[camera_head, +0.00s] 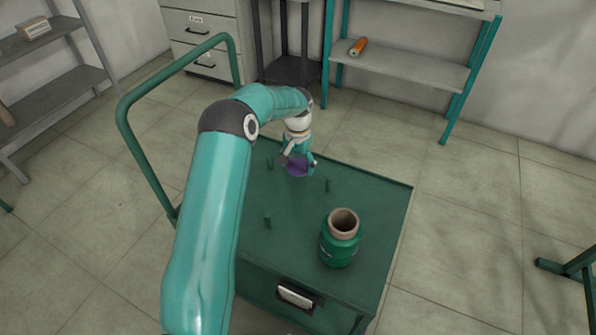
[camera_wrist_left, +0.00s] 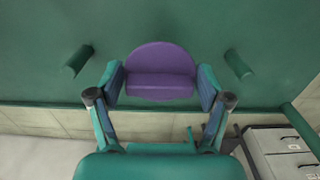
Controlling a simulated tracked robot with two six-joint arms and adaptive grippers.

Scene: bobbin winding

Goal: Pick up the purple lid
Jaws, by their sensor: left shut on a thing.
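The purple lid (camera_head: 297,166) is at the far part of the green cart top in the head view, partly hidden by my left gripper (camera_head: 298,163). In the left wrist view the purple lid (camera_wrist_left: 161,70) sits between the two fingers of my left gripper (camera_wrist_left: 161,88), which are shut on its sides. I cannot tell whether the lid touches the cart top. An open green jar (camera_head: 340,238) with a brownish neck stands upright near the cart's front right. My right gripper is not in view.
The green cart (camera_head: 382,205) has several short green pegs on its top, one (camera_head: 327,185) right of the lid. A green handle rail (camera_head: 125,125) rises at the left. A shelf (camera_head: 400,68) with an orange roll (camera_head: 358,47) stands behind.

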